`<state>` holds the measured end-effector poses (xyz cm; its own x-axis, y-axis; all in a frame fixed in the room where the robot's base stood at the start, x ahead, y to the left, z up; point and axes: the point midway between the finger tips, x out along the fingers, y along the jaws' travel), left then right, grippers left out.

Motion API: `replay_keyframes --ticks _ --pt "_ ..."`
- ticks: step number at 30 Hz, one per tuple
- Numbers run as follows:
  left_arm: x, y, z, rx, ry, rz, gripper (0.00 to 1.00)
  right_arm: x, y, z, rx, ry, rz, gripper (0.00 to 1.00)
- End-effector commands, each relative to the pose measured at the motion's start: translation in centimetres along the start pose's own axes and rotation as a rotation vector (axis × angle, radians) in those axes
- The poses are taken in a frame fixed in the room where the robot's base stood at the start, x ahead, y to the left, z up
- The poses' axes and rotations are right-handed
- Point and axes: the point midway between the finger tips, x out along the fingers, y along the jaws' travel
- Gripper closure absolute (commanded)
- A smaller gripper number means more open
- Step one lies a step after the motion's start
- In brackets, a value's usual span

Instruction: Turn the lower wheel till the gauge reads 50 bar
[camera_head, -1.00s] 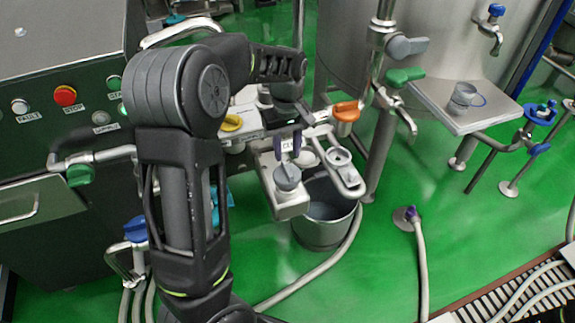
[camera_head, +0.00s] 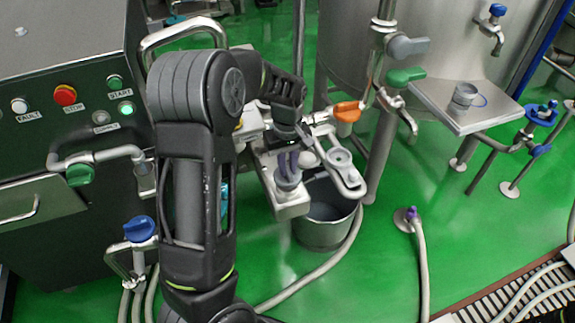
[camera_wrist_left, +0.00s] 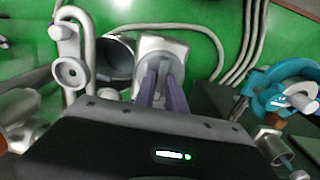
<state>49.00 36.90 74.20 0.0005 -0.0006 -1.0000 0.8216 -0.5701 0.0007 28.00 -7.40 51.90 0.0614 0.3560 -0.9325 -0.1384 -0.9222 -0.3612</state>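My left gripper (camera_head: 288,170) points down at a grey knob (camera_head: 287,181) on a pale metal block. In the left wrist view its two purple-grey fingers (camera_wrist_left: 164,80) stand apart, over or around the grey round top (camera_wrist_left: 166,64); contact is not clear. A teal wheel (camera_wrist_left: 285,88) shows at the right of the left wrist view; in the head view a bit of teal (camera_head: 223,190) shows behind my arm. I cannot tell for sure which part is the lower wheel. No readable gauge face shows. My right gripper is out of view.
A steel bucket (camera_head: 325,228) stands beside the block, below a bracket with a round opening (camera_head: 341,157). Orange (camera_head: 347,111) and green (camera_head: 405,77) valve handles are close by on the right. Blue wheels (camera_head: 541,113) stand far right. Hoses cross the green floor.

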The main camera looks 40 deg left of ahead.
Motion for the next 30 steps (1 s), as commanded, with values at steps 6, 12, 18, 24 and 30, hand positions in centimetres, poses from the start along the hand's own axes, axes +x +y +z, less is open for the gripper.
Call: replay_keyframes --ticks 6,12,18,24,30 --pt "-0.02 0.01 0.00 0.000 0.000 0.000 1.00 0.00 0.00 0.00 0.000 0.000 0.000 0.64" --pt "-0.03 0.01 0.00 0.000 0.000 0.000 1.00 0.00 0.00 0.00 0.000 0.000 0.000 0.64" --pt "-0.03 0.02 -0.01 0.001 0.000 0.000 1.00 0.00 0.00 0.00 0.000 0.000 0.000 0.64" --pt "-0.04 0.02 -0.01 0.021 0.000 0.000 1.00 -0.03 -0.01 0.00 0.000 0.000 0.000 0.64" --pt "-0.05 0.01 -0.02 0.092 0.001 0.000 1.00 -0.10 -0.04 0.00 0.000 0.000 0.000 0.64"
